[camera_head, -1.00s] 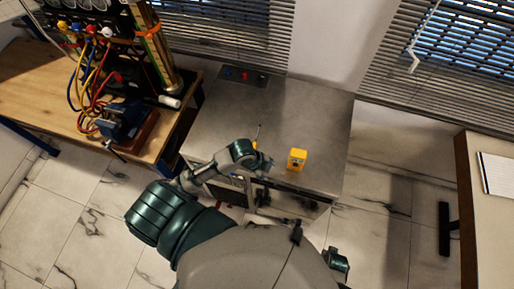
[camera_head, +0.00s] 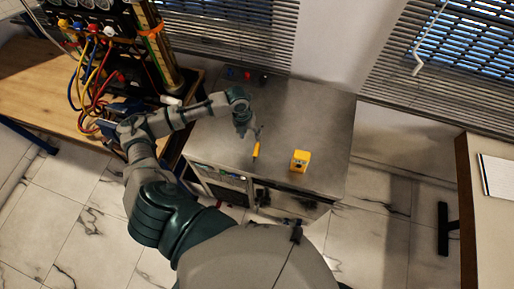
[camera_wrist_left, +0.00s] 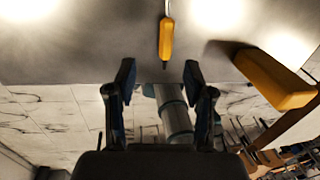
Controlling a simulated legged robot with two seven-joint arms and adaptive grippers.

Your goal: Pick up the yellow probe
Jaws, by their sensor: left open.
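The yellow probe (camera_head: 256,151) lies on the grey metal top of the cabinet (camera_head: 310,110), near its front edge. In the left wrist view the probe (camera_wrist_left: 166,38) has a yellow handle and a thin metal tip pointing to the top of the picture. My left gripper (camera_head: 250,132) is over the cabinet top, just behind the probe in the head view. In the left wrist view its two fingers (camera_wrist_left: 159,72) are spread and empty, with the probe beyond them, roughly in line with the gap. My right gripper does not show.
A yellow box-shaped device (camera_head: 300,161) stands right of the probe; it also shows in the left wrist view (camera_wrist_left: 275,80). A wooden bench (camera_head: 45,95) with cables and a blue vise is at left. The cabinet top's right part is clear.

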